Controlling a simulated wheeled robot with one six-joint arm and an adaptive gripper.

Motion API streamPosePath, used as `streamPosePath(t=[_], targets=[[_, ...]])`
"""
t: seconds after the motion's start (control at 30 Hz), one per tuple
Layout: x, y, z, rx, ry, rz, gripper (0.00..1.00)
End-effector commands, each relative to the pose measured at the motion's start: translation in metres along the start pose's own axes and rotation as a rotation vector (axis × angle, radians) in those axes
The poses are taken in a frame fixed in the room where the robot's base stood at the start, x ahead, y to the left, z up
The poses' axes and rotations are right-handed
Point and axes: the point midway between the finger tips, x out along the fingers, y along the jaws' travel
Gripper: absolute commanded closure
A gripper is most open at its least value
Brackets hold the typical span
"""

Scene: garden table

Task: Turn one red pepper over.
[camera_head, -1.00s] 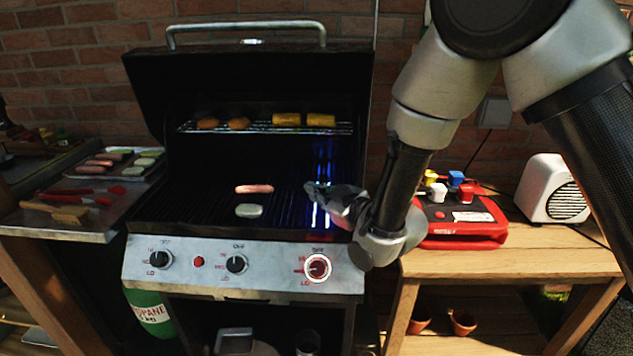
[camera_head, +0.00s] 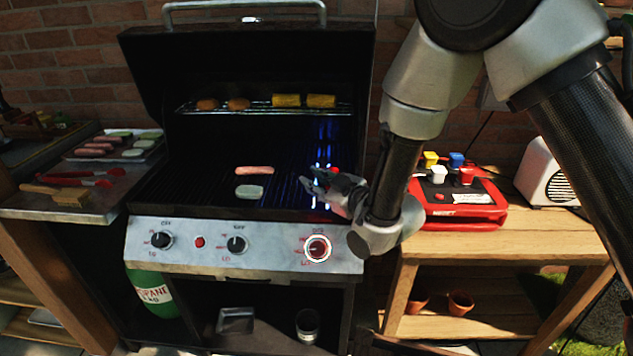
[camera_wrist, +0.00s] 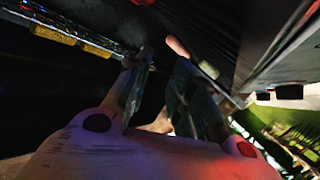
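A small bit of red (camera_head: 334,169) shows at the upper edge of my gripper (camera_head: 311,178) over the lit right side of the grill. It may be a red pepper, but the gripper hides most of it. My gripper is low over the grate (camera_head: 200,186), tilted, with its fingertips pointing left. In the wrist view my gripper (camera_wrist: 160,75) shows two fingers with a dark gap between them, and I see no pepper held there. The right burner knob (camera_head: 317,248) has a glowing ring.
A sausage (camera_head: 254,170) and a pale slice (camera_head: 249,192) lie left of my gripper. Corn (camera_head: 286,100) and round pieces (camera_head: 207,104) sit on the upper rack. A food tray (camera_head: 76,157) and tongs (camera_head: 85,174) are at left. A red case (camera_head: 455,202) stands at right.

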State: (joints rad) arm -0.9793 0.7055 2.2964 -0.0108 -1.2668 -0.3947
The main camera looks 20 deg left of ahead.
Motion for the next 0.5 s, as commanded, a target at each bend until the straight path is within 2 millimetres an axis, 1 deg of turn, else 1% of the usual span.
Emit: streamPosePath(t=[0.17,0.27,0.37,0.5], targets=[[0.000,0.000,0.000,0.000,-0.001,0.000,0.77],[-0.004,0.000,0.001,0.000,-0.002,-0.001,0.77],[-0.017,0.000,0.001,0.000,-0.002,-0.001,0.77],[-0.043,0.000,0.001,0.000,-0.003,-0.001,0.77]])
